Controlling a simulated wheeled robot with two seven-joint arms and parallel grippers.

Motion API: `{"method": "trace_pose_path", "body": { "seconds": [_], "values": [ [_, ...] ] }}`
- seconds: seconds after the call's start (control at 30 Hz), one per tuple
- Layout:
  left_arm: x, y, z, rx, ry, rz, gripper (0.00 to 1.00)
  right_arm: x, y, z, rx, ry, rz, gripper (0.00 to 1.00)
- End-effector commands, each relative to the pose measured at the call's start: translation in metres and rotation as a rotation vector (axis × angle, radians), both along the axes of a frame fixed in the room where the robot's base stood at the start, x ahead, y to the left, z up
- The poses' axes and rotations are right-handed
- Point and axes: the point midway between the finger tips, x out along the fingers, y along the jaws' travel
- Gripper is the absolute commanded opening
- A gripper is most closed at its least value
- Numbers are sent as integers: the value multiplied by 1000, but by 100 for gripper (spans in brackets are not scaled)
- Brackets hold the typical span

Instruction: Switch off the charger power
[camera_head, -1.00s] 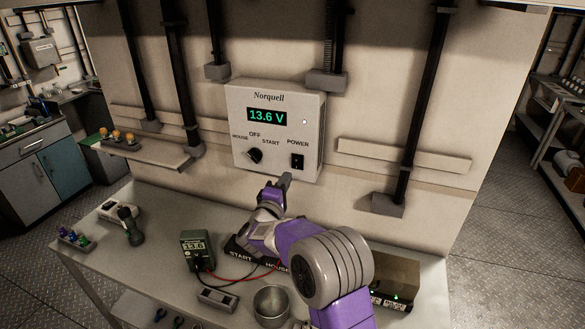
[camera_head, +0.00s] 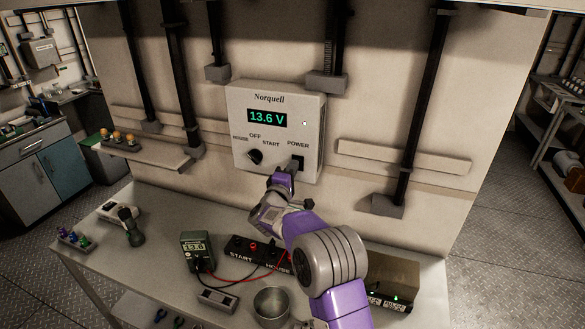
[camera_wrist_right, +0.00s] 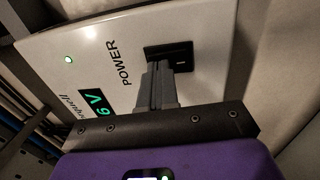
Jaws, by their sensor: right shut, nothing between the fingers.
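The white Norquell charger box (camera_head: 240,101) is on the wall, its green display (camera_head: 267,117) reading 13.6 V. Its black power switch (camera_head: 300,161) sits at the lower right under the word POWER, partly covered by my fingertips. The round selector knob (camera_head: 256,157) is to its left. My right gripper (camera_head: 294,166) is shut and empty, its tips at the switch. In the right wrist view, the shut fingers (camera_wrist_right: 158,82) reach the edge of the power switch (camera_wrist_right: 180,55); whether they touch it I cannot tell. A green light shows on the box. My left gripper is not in view.
Below, the bench (camera_head: 165,235) holds a green meter (camera_head: 197,250), a black START/HOUSE terminal block (camera_head: 240,255) with red and black leads, a metal cup (camera_head: 271,305) and a brown box (camera_head: 395,277). Black pipes run along the wall beside the charger.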

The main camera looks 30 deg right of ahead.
Motion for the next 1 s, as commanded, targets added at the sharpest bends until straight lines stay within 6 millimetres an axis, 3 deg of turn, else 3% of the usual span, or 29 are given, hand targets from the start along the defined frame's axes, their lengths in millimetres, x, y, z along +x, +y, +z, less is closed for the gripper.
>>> {"method": "trace_pose_path", "body": {
  "seconds": [0.23, 0.57, 0.8, 1.0],
  "values": [
    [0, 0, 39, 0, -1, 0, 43, 3, -5, 10, 41, 36, -1, 0],
    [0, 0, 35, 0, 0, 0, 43, 1, 0, 7, 39, 32, 0, 0],
    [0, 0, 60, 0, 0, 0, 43, -17, 37, 15, 42, 39, 10, 0],
    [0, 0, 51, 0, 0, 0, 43, -49, 71, 15, 43, 37, 9, 0]
  ]
}}
